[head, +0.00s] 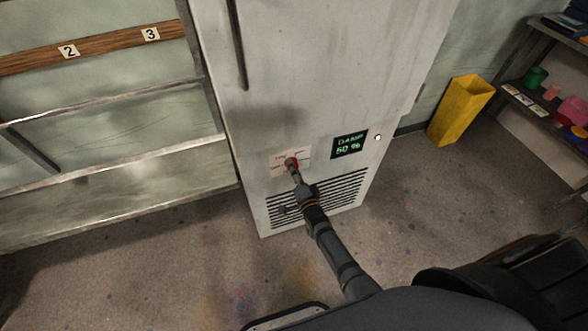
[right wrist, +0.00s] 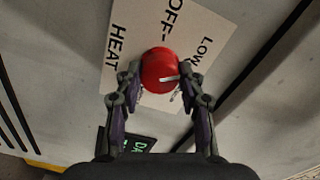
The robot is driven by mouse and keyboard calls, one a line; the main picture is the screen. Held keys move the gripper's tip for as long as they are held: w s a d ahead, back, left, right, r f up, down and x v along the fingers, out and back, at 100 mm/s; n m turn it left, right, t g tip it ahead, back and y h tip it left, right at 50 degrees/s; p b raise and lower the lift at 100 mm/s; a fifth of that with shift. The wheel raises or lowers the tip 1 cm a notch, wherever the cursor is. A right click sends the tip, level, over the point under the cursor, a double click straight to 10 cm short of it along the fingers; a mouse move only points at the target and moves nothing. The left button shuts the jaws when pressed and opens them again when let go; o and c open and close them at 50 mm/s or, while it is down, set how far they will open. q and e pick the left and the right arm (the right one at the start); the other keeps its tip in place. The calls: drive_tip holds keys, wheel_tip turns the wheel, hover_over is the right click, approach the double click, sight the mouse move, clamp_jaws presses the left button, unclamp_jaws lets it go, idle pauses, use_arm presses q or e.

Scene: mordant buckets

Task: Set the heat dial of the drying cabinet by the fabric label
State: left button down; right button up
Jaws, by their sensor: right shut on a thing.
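The drying cabinet (head: 310,80) is tall and pale grey, standing in the middle of the head view. Its red heat dial (right wrist: 159,69) sits on a pale plate (right wrist: 125,35) lettered OFF, LOW and HEAT; other lettering is hidden or out of frame. My right gripper (right wrist: 158,90) is shut on the dial, one finger at each side. A pale pointer mark shows on the dial. In the head view the right gripper (head: 294,172) reaches the plate low on the cabinet front. No fabric label can be made out. My left gripper is out of view.
A dark display (head: 349,145) reading DAMP 50 % is right of the dial, above vent slots (head: 335,192). A yellow bin (head: 461,108) stands right of the cabinet, near a shelf (head: 545,118) of colored containers. A rack with numbered tags (head: 69,51) stands left.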

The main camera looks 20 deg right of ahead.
idle(0.4)
drive_tip(key=o, duration=1.2)
drive_tip(key=s, duration=1.2)
drive_tip(key=shift+d, duration=0.2)
